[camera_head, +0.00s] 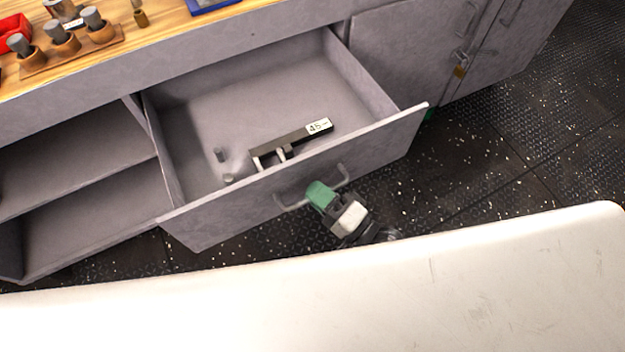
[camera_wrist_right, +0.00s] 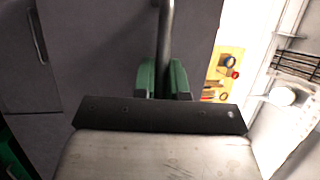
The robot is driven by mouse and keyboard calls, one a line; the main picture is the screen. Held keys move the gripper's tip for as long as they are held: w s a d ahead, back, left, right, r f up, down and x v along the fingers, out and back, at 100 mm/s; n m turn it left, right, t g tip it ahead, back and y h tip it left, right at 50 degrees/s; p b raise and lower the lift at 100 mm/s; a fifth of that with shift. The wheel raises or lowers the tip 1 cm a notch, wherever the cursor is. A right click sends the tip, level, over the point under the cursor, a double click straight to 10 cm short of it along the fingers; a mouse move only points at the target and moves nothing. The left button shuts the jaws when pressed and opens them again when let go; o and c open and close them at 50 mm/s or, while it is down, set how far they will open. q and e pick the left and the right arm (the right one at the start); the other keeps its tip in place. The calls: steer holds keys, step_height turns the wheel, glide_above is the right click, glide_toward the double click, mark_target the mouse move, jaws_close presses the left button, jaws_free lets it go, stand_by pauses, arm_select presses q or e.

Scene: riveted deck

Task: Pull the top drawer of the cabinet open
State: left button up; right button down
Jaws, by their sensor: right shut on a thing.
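The top drawer (camera_head: 290,185) of the grey cabinet (camera_head: 270,35) stands pulled well out in the head view, with its inside showing. Its bar handle (camera_head: 290,203) is on the front panel. My right gripper (camera_head: 318,194) has green fingertips and is at the handle's middle. In the right wrist view the green fingers (camera_wrist_right: 163,80) are shut around the bar handle (camera_wrist_right: 165,40). In the drawer lie a dark bar-shaped tool with a white label (camera_head: 290,142) and small grey pieces (camera_head: 222,156). My left gripper is not in view.
A wooden worktop (camera_head: 150,40) above the drawer holds a rack of cups (camera_head: 65,45), a red bin (camera_head: 14,30) and a blue tray (camera_head: 208,5). Open shelves (camera_head: 75,190) are at left, a closed cabinet door (camera_head: 410,50) at right. Dark riveted floor (camera_head: 480,150) lies to the right.

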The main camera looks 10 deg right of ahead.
steer(key=shift+s, duration=0.1)
steer(key=c, duration=1.2)
jaws_free()
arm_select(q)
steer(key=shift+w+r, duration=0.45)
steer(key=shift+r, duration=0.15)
arm_select(e)
steer(key=v, duration=1.1)
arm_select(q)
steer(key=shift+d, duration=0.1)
